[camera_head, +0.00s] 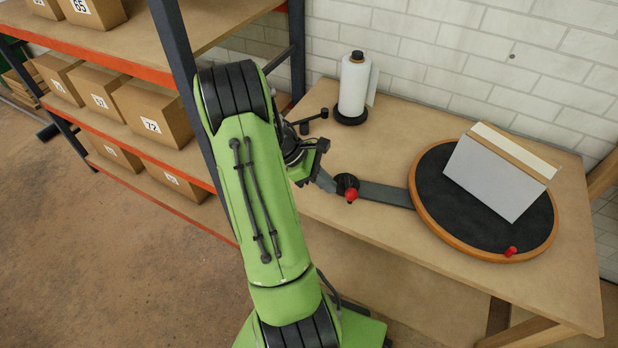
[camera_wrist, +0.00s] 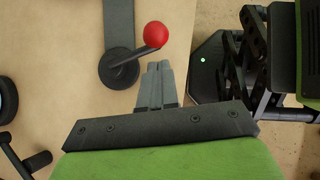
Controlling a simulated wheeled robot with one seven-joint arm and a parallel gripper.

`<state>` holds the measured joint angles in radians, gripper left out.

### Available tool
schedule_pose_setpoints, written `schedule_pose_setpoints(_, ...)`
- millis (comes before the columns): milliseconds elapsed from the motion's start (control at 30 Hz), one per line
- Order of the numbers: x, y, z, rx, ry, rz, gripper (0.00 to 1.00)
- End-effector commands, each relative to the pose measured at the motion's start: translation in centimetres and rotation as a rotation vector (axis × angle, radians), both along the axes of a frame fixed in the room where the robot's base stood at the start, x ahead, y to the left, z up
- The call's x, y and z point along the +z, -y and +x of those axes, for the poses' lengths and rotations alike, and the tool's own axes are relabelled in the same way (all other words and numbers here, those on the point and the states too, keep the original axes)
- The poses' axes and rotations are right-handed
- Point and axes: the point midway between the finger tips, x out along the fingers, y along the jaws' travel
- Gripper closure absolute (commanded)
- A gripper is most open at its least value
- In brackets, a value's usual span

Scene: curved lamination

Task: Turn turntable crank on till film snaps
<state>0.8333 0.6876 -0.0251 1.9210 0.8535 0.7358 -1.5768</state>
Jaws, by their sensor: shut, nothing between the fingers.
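The crank (camera_head: 346,182) has a dark round hub and an arm ending in a red ball knob (camera_head: 352,195). The knob also shows in the wrist view (camera_wrist: 155,34). A grey bar (camera_head: 385,194) runs from the crank to the turntable (camera_head: 440,200), a black disc with a wooden rim. A grey panel piece with a pale strip (camera_head: 495,178) stands tilted on the disc. A white film roll (camera_head: 355,88) stands upright at the back of the table. My gripper (camera_wrist: 158,68) is shut and empty, its fingertips just short of the knob, apparently not touching it.
A small red part (camera_head: 510,251) sits at the turntable's front edge. A black armed fitting (camera_head: 310,120) is left of the roll. A shelf with cardboard boxes (camera_head: 150,110) stands at the left. The table front (camera_head: 450,270) is clear.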

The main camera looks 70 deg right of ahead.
Motion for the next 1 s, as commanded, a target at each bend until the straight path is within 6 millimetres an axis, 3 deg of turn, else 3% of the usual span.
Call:
schedule_pose_setpoints(200, -0.4, 0.3, -1.8, 0.001, 0.001, 0.001, 1.00)
schedule_pose_setpoints(1000, -0.2, 0.3, -3.5, 0.086, -0.002, 0.000, 1.00)
